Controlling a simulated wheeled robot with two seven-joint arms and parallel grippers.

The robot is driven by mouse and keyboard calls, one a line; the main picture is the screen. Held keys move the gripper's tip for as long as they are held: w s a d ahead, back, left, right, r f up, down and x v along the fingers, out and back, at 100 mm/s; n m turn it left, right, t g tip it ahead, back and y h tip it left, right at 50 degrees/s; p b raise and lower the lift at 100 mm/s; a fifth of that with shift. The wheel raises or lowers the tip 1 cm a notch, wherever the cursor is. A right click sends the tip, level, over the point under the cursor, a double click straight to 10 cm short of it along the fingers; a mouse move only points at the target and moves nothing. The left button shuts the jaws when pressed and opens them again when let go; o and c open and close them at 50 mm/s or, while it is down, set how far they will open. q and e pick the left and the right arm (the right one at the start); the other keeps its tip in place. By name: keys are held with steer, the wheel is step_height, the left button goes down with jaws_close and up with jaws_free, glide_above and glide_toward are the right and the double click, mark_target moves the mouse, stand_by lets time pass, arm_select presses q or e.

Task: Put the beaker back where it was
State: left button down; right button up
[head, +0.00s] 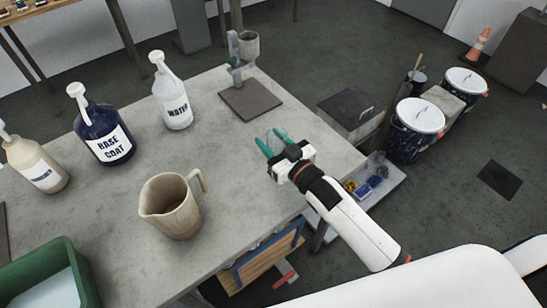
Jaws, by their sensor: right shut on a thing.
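My right gripper (270,144) has teal fingers and is over the right part of the grey table, to the right of the jug and in front of the dark square plate. It is shut on a small, see-through thing between the fingers, which I take to be the beaker; its outline is hard to make out. I cannot tell whether it touches the table. My left gripper is not in view.
A beige jug (172,210) stands at the table's front. The WATER bottle (174,104), BASE COAT bottle (104,135) and a cream pump bottle (36,165) stand left. A green bin (42,268) is front left. White-lidded buckets (418,118) stand right. The table (225,150) is clear mid-top.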

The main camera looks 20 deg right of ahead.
step_height(320, 180, down, 5)
steer(key=shift+f, duration=0.1)
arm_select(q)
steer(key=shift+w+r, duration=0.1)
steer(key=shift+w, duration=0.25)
arm_select(e)
steer(key=shift+f, duration=0.1)
steer(key=shift+f, duration=0.2)
steer(key=o, duration=1.1)
steer(key=shift+r, duration=0.15)
